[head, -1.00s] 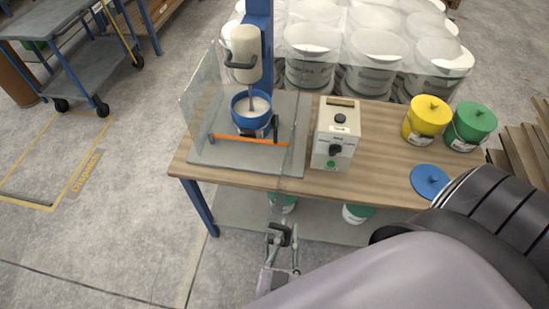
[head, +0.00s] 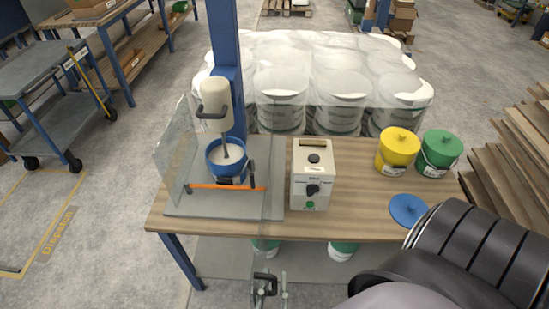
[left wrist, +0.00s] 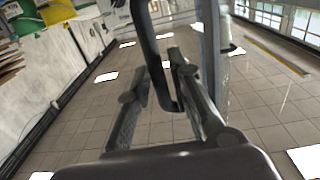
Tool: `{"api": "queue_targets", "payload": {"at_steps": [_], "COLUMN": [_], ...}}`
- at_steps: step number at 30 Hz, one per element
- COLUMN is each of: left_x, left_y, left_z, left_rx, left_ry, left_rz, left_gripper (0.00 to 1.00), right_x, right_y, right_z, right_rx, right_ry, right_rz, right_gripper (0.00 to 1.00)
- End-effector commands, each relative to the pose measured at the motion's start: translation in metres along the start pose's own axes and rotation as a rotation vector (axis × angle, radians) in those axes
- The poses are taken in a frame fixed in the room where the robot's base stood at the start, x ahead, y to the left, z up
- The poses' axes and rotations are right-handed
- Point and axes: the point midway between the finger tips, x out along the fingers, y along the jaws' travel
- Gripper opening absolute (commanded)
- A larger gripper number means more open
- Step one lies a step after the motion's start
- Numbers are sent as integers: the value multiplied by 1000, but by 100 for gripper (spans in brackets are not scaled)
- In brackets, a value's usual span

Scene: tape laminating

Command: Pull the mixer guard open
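The mixer (head: 216,104) has a cream head over a blue bowl (head: 228,158) on a grey base plate. Its clear guard has one panel (head: 174,158) at the left and another (head: 274,185) at the right that reaches past the table's front edge. The guard's black handle (head: 266,277) is in front of the table edge. My left gripper (head: 271,290) is at that handle. In the left wrist view, the black U-shaped handle (left wrist: 155,55) runs between the gripper's (left wrist: 158,65) two fingers, which stand apart; firm contact does not show. My right gripper is out of view.
A control box (head: 312,175) stands right of the mixer on the wooden table (head: 360,215). A yellow bucket (head: 397,152), a green bucket (head: 440,153) and a blue lid (head: 408,209) are farther right. Wrapped white buckets (head: 340,88) stand behind. Floor at the left front is clear.

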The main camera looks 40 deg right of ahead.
Motion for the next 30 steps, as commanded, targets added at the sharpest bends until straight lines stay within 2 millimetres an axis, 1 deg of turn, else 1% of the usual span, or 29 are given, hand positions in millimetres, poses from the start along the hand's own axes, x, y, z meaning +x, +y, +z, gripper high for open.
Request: {"api": "queue_targets", "payload": {"at_steps": [5, 12, 16, 21, 30], "left_x": [-28, -79, -101, -115, -117], "left_y": [1, 1, 1, 0, 0], "left_z": [1, 2, 1, 1, 0], "left_rx": [-1, 0, -1, 0, 0], "left_ry": [-4, -6, -4, -2, 0], "left_rz": [2, 2, 2, 1, 0], "left_gripper": [20, 20, 20, 20, 20], "right_x": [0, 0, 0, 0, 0], "right_y": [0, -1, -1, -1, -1], "right_z": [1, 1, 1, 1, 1], "right_rx": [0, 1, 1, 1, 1], "right_ry": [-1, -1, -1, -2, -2], "right_rz": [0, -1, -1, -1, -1], "right_gripper": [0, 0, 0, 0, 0]}}
